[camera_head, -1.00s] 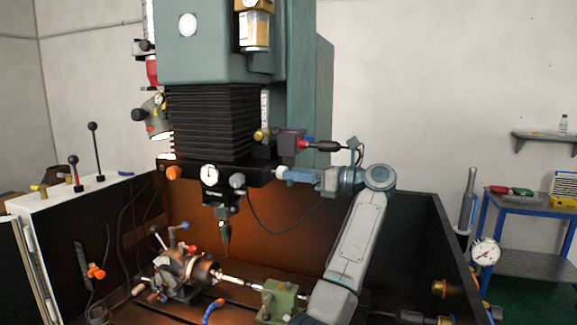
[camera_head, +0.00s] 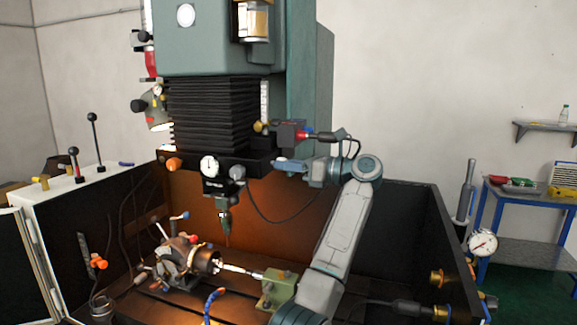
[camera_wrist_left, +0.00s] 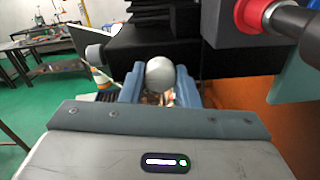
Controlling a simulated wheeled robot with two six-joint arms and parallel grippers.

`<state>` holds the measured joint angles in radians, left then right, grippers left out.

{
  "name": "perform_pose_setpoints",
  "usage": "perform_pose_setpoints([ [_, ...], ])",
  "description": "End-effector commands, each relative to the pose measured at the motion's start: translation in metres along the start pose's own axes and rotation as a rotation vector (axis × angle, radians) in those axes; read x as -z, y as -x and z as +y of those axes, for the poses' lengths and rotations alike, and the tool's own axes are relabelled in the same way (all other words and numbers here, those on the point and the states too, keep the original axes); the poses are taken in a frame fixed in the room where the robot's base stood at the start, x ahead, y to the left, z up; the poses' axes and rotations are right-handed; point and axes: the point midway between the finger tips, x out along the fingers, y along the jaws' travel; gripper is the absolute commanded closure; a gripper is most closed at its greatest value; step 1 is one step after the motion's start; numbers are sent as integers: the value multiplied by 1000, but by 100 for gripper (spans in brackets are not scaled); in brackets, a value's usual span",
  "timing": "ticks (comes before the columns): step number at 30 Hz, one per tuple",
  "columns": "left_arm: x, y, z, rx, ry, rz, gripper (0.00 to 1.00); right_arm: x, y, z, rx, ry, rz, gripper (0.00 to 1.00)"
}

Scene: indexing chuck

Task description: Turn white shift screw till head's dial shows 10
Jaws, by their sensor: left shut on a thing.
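The machine head's boring block (camera_head: 224,187) hangs below the black bellows. Its round white dial (camera_head: 209,166) faces me in the head view, but its reading is too small to make out. A pale grey-white round screw end (camera_wrist_left: 160,73) sits between the blue fingers of my left gripper (camera_wrist_left: 158,84) in the wrist view. I take it as the white shift screw. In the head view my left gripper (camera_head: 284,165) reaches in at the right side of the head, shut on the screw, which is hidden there. My right gripper is not in view.
A grey knob (camera_head: 238,173) is beside the dial. A red-ended fitting (camera_head: 302,136) with a black cable is just above my gripper. An orange knob (camera_head: 173,164) is left of the dial. The indexing chuck (camera_head: 188,260) and a green block (camera_head: 277,290) stand below.

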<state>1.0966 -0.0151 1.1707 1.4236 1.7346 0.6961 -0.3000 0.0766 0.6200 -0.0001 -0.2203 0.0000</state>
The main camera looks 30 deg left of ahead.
Motion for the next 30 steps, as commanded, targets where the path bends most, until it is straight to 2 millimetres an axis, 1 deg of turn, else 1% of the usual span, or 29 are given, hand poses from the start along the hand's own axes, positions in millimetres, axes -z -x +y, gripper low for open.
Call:
perform_pose_setpoints([
  [8, 2, 0, 0, 2, -113, 4, 94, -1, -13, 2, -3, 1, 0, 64],
  [15, 1, 0, 0, 3, -292, 9, 94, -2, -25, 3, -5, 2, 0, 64],
  [24, 0, 0, 0, 4, -495, 14, 94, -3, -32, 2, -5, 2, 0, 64],
  [30, -1, 0, 0, 4, -578, 17, 94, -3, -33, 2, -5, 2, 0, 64],
])
